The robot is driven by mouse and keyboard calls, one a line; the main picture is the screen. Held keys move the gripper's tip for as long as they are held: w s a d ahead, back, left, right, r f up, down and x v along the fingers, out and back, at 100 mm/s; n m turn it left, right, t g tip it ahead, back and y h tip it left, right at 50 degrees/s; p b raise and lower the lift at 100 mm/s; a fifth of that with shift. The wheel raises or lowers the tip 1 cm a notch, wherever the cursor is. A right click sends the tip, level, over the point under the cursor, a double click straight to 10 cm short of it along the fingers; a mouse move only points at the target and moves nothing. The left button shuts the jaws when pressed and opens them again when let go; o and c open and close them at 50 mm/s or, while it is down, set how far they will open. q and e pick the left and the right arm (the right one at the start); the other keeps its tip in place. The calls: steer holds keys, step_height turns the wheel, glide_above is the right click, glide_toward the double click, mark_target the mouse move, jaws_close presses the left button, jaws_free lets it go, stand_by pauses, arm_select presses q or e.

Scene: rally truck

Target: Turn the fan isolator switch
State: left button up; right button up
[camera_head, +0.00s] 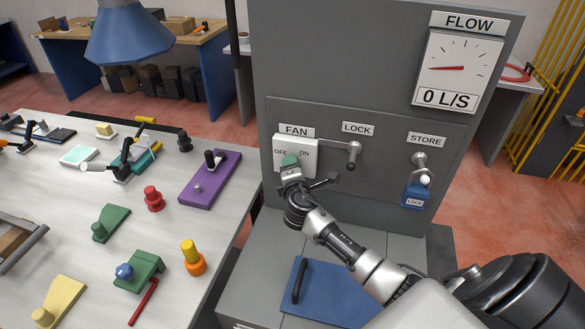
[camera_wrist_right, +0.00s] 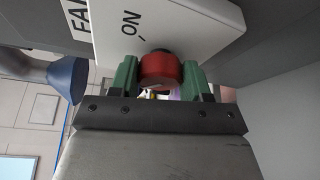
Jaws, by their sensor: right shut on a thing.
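The fan isolator is a white box (camera_head: 309,150) under a FAN label on the grey cabinet, with OFF at left and ON at right. Its red knob (camera_wrist_right: 158,68) shows in the right wrist view, with the ON mark beside it. My right gripper (camera_head: 290,163) is at the front of the box and hides the knob in the head view. In the right wrist view, its green fingers (camera_wrist_right: 160,80) are shut on the red knob, one on each side. I cannot tell which mark the knob points to. My left gripper is not in view.
A metal lever (camera_head: 353,152) sits under the LOCK label, close right of the box. A blue padlock (camera_head: 415,196) hangs under STORE. The flow gauge (camera_head: 455,70) reads 0 L/S. A blue panel with a black handle (camera_head: 299,280) lies below. A table with several parts stands left.

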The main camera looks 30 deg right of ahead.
steer(key=o, duration=0.9)
steer(key=b+v, duration=0.2)
steer(key=v, duration=0.8)
steer(key=shift+s+a, duration=0.2)
steer(key=shift+s, duration=0.1)
